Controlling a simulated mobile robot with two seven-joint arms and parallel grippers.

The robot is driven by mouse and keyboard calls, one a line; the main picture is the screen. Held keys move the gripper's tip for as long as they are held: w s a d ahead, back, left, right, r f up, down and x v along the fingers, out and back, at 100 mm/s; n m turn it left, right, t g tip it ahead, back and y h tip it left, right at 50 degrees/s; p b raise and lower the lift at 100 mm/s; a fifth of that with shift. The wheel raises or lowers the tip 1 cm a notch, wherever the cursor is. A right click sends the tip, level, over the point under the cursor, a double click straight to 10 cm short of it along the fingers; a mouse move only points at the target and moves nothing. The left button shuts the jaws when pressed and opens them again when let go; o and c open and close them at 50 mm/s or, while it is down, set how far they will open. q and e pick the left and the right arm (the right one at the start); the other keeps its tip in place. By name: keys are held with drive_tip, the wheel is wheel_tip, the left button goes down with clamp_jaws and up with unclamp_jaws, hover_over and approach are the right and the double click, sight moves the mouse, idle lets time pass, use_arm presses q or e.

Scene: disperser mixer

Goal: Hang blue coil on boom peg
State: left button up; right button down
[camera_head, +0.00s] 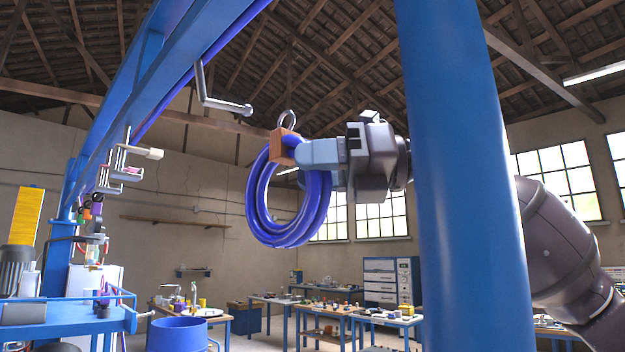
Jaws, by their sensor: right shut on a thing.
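The blue coil (257,215) is a ring of several thick hose turns, with a brown block (284,146) at its top and a metal ring (287,119) above that block. My right gripper (318,152) is shut at the coil's top, beside the block, and holds the coil hanging in the air. The boom (165,62) is a blue beam running from upper right to lower left. A grey L-shaped peg (222,104) hangs from it, left of and slightly above the metal ring, apart from it in the picture. My left gripper is not in view.
A thick blue column (465,180) stands in front of my right arm and hides part of it. Clamp-like brackets (128,170) hang farther left on the boom. A blue drum (178,334) and workbenches (330,312) stand below. The air between ring and peg looks clear.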

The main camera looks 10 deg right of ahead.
use_arm(q)
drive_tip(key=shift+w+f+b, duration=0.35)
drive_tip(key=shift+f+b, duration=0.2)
drive_tip(key=shift+b, duration=0.45)
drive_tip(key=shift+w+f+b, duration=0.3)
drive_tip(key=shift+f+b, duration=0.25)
drive_tip(key=shift+b, duration=0.45)
use_arm(e)
drive_tip(key=s+a+f, duration=0.1)
drive_tip(key=s+a, duration=0.4)
drive_tip(key=a, duration=0.3)
drive_tip(key=shift+s+f, duration=0.35)
drive_tip(key=shift+s, duration=0.05)
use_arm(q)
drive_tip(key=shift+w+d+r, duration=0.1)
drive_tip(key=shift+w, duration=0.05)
use_arm(e)
drive_tip(key=c, duration=0.7)
unclamp_jaws()
drive_tip(key=shift+s, duration=0.1)
drive_tip(key=shift+c, duration=0.2)
drive_tip(key=shift+f, duration=0.1)
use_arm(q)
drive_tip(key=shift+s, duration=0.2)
use_arm(e)
drive_tip(key=shift+f, duration=0.1)
